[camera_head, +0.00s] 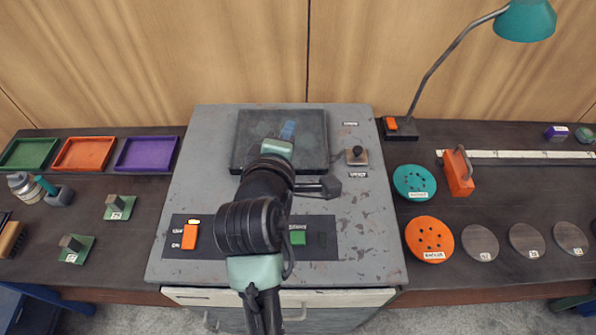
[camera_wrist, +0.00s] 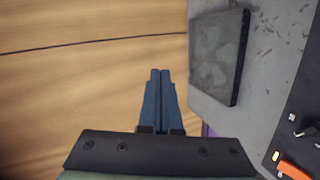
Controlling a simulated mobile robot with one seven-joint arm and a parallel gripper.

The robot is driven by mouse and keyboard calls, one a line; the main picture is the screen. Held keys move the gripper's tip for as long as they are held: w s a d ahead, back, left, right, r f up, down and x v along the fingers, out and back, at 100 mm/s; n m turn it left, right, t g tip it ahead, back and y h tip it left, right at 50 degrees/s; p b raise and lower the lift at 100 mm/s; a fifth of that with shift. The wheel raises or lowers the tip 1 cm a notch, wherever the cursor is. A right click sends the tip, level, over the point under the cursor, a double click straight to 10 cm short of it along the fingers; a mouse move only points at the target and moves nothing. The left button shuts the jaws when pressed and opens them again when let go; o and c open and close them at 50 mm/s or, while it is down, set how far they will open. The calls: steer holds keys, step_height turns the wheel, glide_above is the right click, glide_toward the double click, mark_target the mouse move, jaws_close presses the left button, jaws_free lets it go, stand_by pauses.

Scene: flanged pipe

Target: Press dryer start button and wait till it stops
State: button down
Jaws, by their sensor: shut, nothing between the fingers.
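The dryer appears to be the worn grey cabinet (camera_head: 375,235) in the middle, with a dark square plate (camera_head: 318,165) on top; the plate also shows in the wrist view (camera_wrist: 218,55). On its dark front control strip are a green button (camera_head: 298,237) and an orange switch (camera_head: 190,236). The switch also shows in the wrist view (camera_wrist: 293,170). My arm covers the strip's middle. My gripper (camera_head: 288,130) is over the plate's back part in the head view, away from the button. In the wrist view its blue fingers (camera_wrist: 160,72) are together and empty.
A small toggle (camera_head: 356,155) sits on the cabinet's right side. A teal lamp (camera_head: 525,20) leans in from the right bench, near an orange block (camera_head: 457,172) and several discs. Trays, including a purple one (camera_head: 147,153), lie left. A wooden wall (camera_head: 200,60) stands close behind.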

steer(key=s+f+n+g+h+p, duration=0.1)
steer(key=s+f+n+g+p, duration=0.3)
steer(key=s+f+n, duration=0.3)
step_height(320, 180, down, 6)
steer(key=shift+s+d+r+g+h+p, duration=0.15)
steer(key=shift+s+d+g+h+p, duration=0.25)
steer(key=shift+s+g, duration=0.35)
steer(key=b, duration=0.8)
glide_above(294, 241)
step_height(294, 241, down, 7)
steer(key=shift+s+r, duration=0.1)
steer(key=shift+r, duration=0.1)
steer(key=shift+f+b, duration=0.5)
steer(key=shift+f, duration=0.55)
steer(key=shift+f, duration=0.2)
steer(key=shift+f, duration=0.2)
